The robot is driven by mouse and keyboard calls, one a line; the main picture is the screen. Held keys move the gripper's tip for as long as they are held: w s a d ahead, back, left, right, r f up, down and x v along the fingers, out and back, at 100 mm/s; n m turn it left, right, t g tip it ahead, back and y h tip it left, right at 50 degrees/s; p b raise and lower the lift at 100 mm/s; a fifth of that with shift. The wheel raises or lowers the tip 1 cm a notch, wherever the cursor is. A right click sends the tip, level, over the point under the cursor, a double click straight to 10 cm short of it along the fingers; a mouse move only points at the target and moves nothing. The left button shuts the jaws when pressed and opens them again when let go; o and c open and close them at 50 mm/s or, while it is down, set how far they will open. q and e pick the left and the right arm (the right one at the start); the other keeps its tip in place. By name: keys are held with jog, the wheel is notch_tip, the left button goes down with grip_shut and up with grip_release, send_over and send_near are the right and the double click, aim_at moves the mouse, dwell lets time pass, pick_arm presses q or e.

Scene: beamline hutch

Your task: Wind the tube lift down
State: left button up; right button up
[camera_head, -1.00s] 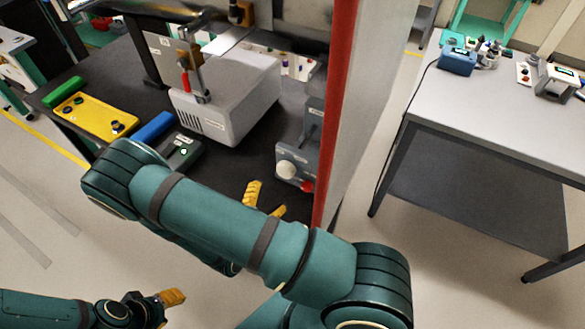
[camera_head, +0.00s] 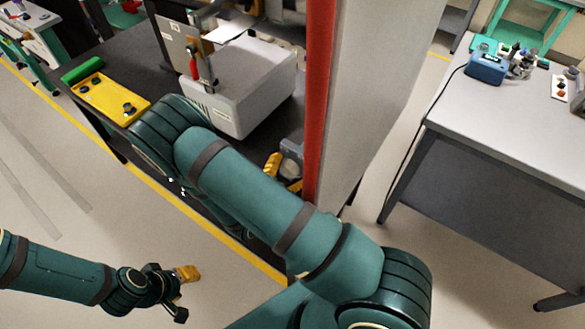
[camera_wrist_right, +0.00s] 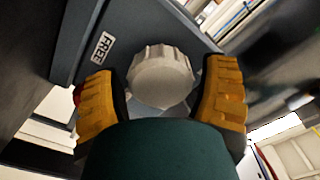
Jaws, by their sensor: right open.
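A grey-blue unit (camera_head: 292,147) with a round, ridged pale knob stands at the bench's right end, by the red-edged post; my arm and gripper partly cover it in the head view. In the right wrist view the knob (camera_wrist_right: 160,80) lies between the yellow fingers of my right gripper (camera_wrist_right: 162,98). The fingers are apart, one on each side of the knob, with no clear grip on it. A label reading FREE (camera_wrist_right: 104,47) is on the unit's face. My right gripper (camera_head: 284,174) also shows in the head view. My left gripper (camera_head: 184,288) hangs over the floor at lower left, away from the unit.
A pale grey box (camera_head: 245,85) stands on the dark bench, left of the unit. A yellow panel (camera_head: 110,97) lies farther left. The red-edged post (camera_head: 319,110) rises close to my right gripper. A grey table (camera_head: 500,115) stands at right.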

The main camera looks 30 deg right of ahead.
jog(key=shift+c, duration=0.2)
jog(key=c, duration=0.9)
jog(key=shift+m, duration=0.3)
